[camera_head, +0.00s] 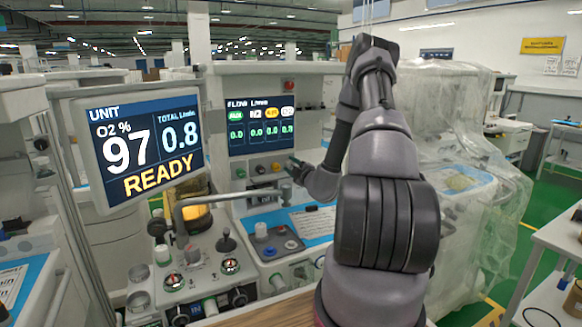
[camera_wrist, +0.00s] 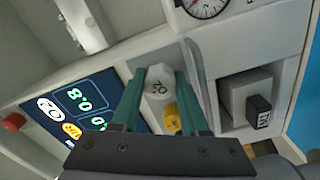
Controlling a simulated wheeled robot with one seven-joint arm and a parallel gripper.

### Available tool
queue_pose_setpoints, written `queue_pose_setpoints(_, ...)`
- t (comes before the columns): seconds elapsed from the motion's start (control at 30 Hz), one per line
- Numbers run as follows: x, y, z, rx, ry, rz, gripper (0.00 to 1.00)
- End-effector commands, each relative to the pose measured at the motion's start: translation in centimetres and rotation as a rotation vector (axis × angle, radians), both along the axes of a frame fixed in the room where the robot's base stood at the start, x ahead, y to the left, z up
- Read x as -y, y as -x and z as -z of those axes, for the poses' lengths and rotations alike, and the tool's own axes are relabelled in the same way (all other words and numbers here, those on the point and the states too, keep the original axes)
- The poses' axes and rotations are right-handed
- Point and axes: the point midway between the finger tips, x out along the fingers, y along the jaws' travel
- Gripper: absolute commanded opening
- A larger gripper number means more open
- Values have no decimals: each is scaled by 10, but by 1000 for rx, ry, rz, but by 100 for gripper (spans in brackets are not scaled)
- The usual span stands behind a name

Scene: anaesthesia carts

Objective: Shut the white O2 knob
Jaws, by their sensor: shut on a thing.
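The white O2 knob (camera_wrist: 158,82) sits on the panel below the flow screen, its O2 label showing in the wrist view. My gripper (camera_wrist: 161,66) has its green fingers on either side of the knob and is shut on it. In the head view my gripper (camera_head: 291,167) is at the right end of the knob row and hides the knob. The flow screen (camera_head: 262,125) shows O2 in the white label at the right; in the wrist view the O2 figure reads 0.8.
A tilted monitor (camera_head: 140,138) reads O2 97 and total 0.8. A plastic-covered machine (camera_head: 455,130) stands at the right.

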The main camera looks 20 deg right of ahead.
Motion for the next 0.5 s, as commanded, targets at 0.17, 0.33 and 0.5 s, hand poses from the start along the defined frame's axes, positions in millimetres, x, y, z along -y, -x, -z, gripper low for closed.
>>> queue_pose_setpoints(0.17,1,1,1,-8,-141,3,0)
queue_pose_setpoints(0.33,1,1,1,-11,-245,3,0)
queue_pose_setpoints(0.5,1,1,2,-14,-313,2,0)
